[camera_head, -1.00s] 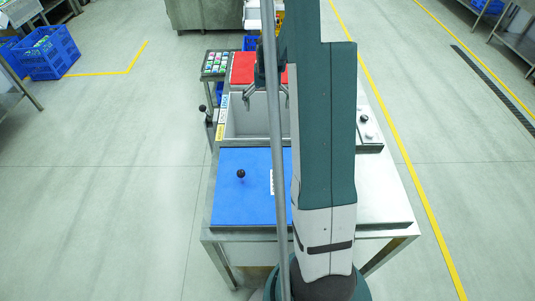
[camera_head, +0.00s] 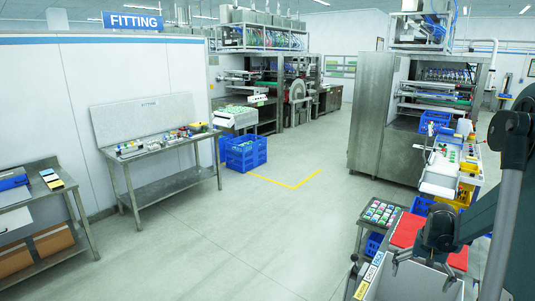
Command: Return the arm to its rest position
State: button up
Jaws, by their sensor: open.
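My gripper (camera_head: 425,262) is at the lower right, pointing down with its fingers spread apart. No object shows between them. It is over the grey open-topped bin (camera_head: 405,286), in front of the red panel (camera_head: 407,231). My dark green arm runs along the right edge and hides part of the bench. The lower part of the bin is cut off by the picture's bottom edge.
A rack of small coloured items (camera_head: 381,212) stands left of the red panel. Behind are a white trolley (camera_head: 440,180) and a large steel machine (camera_head: 385,125). A steel table (camera_head: 165,185) stands at left. The central floor is clear.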

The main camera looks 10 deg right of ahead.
jog(key=s+a+r+n+t+h+b, duration=0.1)
jog(key=s+a+r+n+t, duration=0.15)
jog(key=a+r, duration=0.75)
jog(key=s+a+r+n+t+b, duration=0.1)
jog(key=s+a+r, duration=0.35)
jog(key=a, duration=0.95)
jog(key=s+a+r+n+t, duration=0.1)
jog(key=s+a+n, duration=0.1)
jog(key=s+a, duration=0.5)
jog(key=s+a+r+n+t+y+b, duration=0.1)
jog(key=s+a+r+n+t, duration=0.1)
jog(key=s+a, duration=0.5)
jog(key=shift+s+a+r+n, duration=0.35)
jog(key=shift+a+n, duration=0.1)
jog(key=shift+a, duration=2.4)
jog(key=shift+w+d, duration=0.1)
